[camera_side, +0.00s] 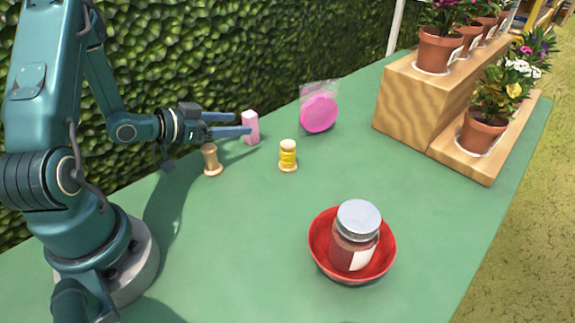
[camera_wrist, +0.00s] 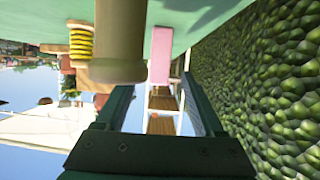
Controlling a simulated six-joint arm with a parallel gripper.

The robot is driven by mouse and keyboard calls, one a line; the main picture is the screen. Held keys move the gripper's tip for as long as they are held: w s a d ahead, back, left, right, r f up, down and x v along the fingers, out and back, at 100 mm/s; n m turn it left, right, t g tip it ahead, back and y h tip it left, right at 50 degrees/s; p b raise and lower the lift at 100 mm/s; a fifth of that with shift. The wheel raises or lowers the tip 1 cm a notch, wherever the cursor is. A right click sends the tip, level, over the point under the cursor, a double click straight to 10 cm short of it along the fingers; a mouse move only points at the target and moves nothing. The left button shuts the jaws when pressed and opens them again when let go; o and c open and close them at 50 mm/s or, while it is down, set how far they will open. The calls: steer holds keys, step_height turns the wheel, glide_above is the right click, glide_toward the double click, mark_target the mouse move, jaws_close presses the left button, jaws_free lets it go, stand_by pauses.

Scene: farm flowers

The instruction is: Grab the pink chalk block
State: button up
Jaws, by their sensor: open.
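The pink chalk block (camera_side: 251,127) stands upright on the green table near the hedge. My gripper (camera_side: 246,124) is open, its two fingers pointing right, with the tips right at the block in the side view. In the wrist view the pink chalk block (camera_wrist: 160,54) shows ahead, between the lines of my two fingers (camera_wrist: 158,100). Whether the fingers touch the block I cannot tell.
A wooden spool (camera_side: 211,160) stands just below my gripper and looms large in the wrist view (camera_wrist: 120,40). A yellow-thread spool (camera_side: 288,156), a bagged pink disc (camera_side: 319,113), a red bowl (camera_side: 322,262) with a jar (camera_side: 355,235) and wooden steps (camera_side: 420,105) with potted flowers stand further right.

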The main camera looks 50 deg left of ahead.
mark_target(245, 123)
steer(key=shift+x, duration=2.45)
jaws_close()
